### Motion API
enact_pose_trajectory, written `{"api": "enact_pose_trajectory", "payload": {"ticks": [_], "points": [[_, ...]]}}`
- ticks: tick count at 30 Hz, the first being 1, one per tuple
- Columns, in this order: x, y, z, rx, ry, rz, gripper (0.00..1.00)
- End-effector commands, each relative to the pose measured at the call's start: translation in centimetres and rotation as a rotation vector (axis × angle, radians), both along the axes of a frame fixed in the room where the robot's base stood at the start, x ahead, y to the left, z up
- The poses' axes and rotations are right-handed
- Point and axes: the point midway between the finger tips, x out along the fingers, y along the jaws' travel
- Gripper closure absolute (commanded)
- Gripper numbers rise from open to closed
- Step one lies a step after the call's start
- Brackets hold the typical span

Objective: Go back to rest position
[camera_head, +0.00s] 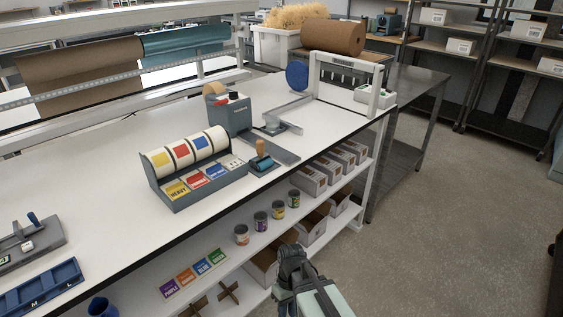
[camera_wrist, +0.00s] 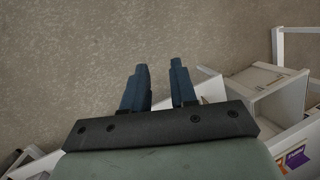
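My gripper shows in the wrist view (camera_wrist: 158,88) with its two dark fingers apart and nothing between them. Beyond the fingers is bare floor, with white shelving at the right. In the head view my arm is at the bottom centre (camera_head: 292,262), in front of the lower shelves and below the level of the worktop (camera_head: 90,175). The fingertips cannot be made out clearly in the head view. No held object shows in either view.
A label dispenser (camera_head: 195,170) and a grey tape machine (camera_head: 230,115) stand on the worktop. Several small cans (camera_head: 261,221), coloured cards (camera_head: 190,274) and white boxes (camera_head: 311,180) sit on the shelves below. The floor (camera_head: 440,220) to the right is clear.

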Motion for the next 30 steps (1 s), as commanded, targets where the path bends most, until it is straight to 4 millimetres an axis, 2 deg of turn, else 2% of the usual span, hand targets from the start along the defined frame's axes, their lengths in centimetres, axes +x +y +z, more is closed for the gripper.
{"api": "enact_pose_trajectory", "payload": {"ticks": [3,8,15,24,30], "points": [[-1.6,-2.1,-3.0,-0.034,0.030,-0.060,0.73],[-3.8,-4.7,-6.5,-0.077,0.063,-0.138,0.73],[-7.9,-8.3,-11.4,-0.141,0.114,-0.246,0.73],[-14.1,-12.1,-16.7,-0.218,0.183,-0.374,0.73],[-18.5,-14.0,-19.4,-0.265,0.224,-0.448,0.73]]}}
